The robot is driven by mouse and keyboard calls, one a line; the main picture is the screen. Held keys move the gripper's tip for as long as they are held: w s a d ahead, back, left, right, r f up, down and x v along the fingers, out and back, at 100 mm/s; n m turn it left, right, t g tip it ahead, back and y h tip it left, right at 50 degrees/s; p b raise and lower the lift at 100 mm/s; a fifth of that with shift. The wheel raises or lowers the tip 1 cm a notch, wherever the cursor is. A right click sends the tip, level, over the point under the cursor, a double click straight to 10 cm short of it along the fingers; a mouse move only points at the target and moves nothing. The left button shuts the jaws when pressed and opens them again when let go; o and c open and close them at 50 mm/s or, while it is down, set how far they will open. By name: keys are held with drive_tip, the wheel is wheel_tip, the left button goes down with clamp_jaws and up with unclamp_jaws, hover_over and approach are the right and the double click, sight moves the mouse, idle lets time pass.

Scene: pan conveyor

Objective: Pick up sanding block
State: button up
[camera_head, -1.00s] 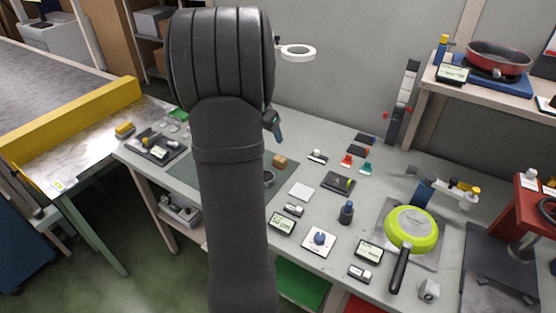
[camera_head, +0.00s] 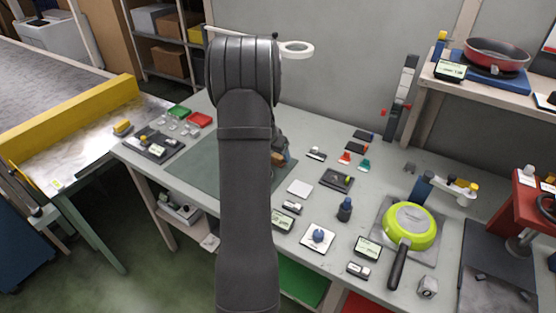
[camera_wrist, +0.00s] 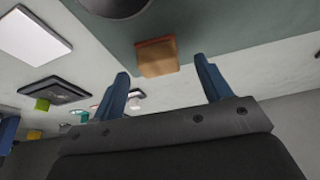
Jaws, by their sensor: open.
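The sanding block (camera_wrist: 157,58), tan with a reddish-brown edge, lies on the green-grey mat. In the wrist view it sits ahead of the gap between the two blue fingers, with no finger visibly touching it. My gripper (camera_wrist: 162,72) is open and empty. In the head view a little of the block (camera_head: 278,157) shows beside my arm, just below my gripper (camera_head: 281,143), which is mostly hidden by the arm.
The mat (camera_head: 190,165) is mostly bare left of my arm. A green pan (camera_head: 410,225) stands farther right. A ring lamp (camera_head: 297,49) hangs behind.

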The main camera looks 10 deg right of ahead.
drive_tip(key=shift+x, duration=1.3)
drive_tip(key=c, duration=1.1)
drive_tip(key=shift+r, duration=0.55)
drive_tip(key=r, duration=0.2)
drive_tip(key=s+d+r, duration=0.1)
drive_tip(key=shift+r, duration=0.4)
drive_tip(key=s+d+r, duration=0.6)
drive_tip(key=s, duration=0.1)
drive_tip(key=shift+s+d, duration=0.4)
